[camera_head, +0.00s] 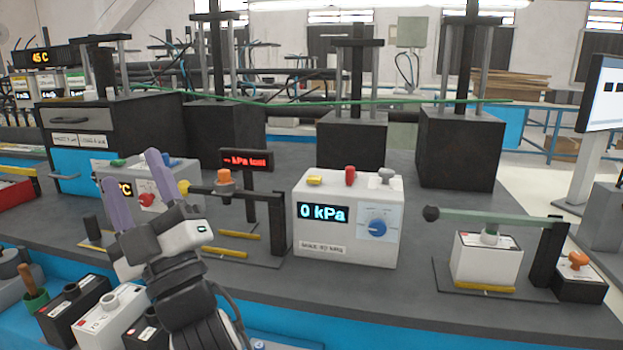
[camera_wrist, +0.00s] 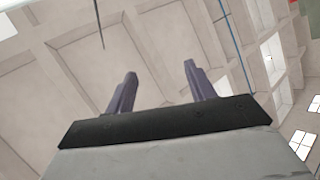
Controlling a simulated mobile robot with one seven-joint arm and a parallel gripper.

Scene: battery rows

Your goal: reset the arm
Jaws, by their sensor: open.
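My gripper (camera_head: 138,188) is raised at the left of the head view, with its two purple fingers pointing up. The fingers stand apart with nothing between them. In the wrist view my gripper (camera_wrist: 160,92) points at the ceiling, and only beams and windows show beyond it. My arm and gripper hide part of a white box with a red knob (camera_head: 148,199) behind them on the bench.
A white box reading "0 kPa" (camera_head: 345,248) stands mid-bench. A lever stand (camera_head: 547,255) with a white battery (camera_head: 487,260) is at right. Several batteries sit front left, including a white one (camera_head: 108,318). Tall black presses (camera_head: 457,150) line the back.

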